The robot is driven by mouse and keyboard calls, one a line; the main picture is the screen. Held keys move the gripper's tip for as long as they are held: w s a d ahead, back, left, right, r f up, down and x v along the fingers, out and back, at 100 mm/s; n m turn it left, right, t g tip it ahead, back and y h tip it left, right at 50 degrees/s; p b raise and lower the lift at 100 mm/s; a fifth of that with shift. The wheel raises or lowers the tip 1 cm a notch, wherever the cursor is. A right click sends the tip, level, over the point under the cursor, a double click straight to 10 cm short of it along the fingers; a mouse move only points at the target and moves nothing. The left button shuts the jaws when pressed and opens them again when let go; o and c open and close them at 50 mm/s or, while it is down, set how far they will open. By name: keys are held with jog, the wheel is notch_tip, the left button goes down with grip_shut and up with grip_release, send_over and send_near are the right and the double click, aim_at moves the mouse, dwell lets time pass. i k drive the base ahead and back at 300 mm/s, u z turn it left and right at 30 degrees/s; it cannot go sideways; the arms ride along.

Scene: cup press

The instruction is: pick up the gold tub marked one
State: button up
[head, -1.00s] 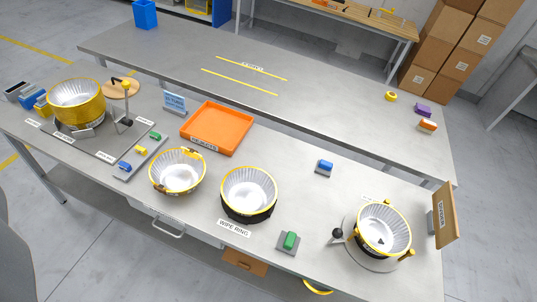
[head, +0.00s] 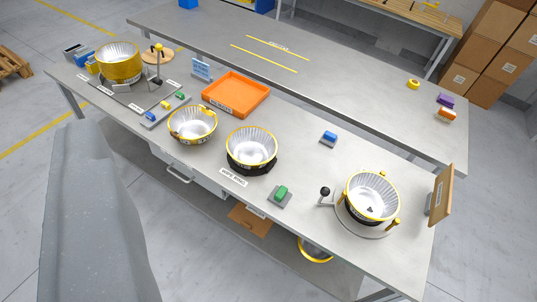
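A gold-walled tub (head: 118,68) with a pleated silver inside stands at the far left of the near table, on a dark plate. A silver-lined tub with gold on its rim (head: 192,124) stands right of it. Another gold-rimmed tub (head: 251,146) sits in a black ring near the label reading wipe ring. A further gold-rimmed tub (head: 372,196) sits on a round stand at the right. I cannot read a mark for one on any tub. My gripper is not in view.
An orange tray (head: 236,94) lies behind the middle tubs. A green button box (head: 281,196) and a blue one (head: 329,138) stand on the table. A brown board (head: 440,195) stands at the right end. A gold-rimmed round thing (head: 316,250) shows below the table.

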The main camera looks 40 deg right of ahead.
aim_at(251, 147)
jog(key=z, duration=0.35)
jog(key=i, duration=1)
jog(key=u, duration=0.05)
